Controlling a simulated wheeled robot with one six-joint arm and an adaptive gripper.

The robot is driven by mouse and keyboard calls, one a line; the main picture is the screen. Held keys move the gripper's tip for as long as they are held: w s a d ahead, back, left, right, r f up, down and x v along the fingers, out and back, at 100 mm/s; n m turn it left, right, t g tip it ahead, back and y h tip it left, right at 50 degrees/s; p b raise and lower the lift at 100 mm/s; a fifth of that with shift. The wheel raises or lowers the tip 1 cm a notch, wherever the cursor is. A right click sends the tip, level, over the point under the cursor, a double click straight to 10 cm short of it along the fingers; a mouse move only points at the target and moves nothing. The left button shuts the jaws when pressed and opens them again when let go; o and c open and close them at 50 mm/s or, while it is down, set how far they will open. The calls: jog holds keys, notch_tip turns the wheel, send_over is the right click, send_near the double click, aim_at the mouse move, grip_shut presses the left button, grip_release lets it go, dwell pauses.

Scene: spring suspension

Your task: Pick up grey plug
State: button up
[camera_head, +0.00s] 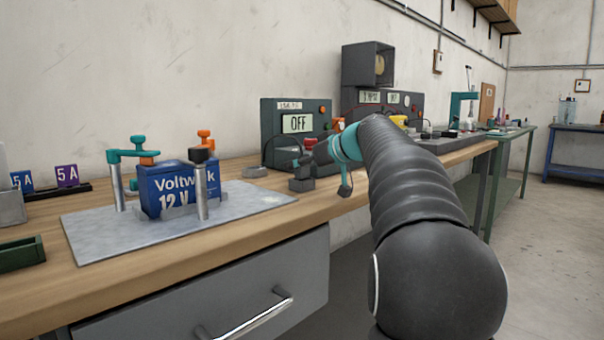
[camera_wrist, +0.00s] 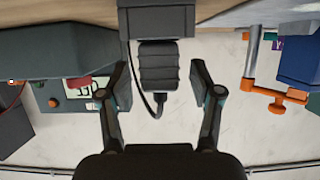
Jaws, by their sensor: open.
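The grey plug (camera_wrist: 158,66) is a ribbed dark grey body in the wrist view, with a black cable leaving its end. It sits against a grey block (camera_wrist: 157,21), which also shows on the bench in the head view (camera_head: 301,185). My gripper (camera_wrist: 160,68) is open, with one finger on each side of the plug and a visible gap on both sides. In the head view my gripper is small and partly hidden by my arm, close to the right of the grey block. The plug is hard to make out there.
A blue battery (camera_head: 178,187) with teal and orange clamps stands on a metal plate (camera_head: 100,242) at left. A drawer (camera_head: 215,300) is below the wooden bench top. Bare wood lies between plate and block.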

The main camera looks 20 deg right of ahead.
grip_shut()
dwell(0.4)
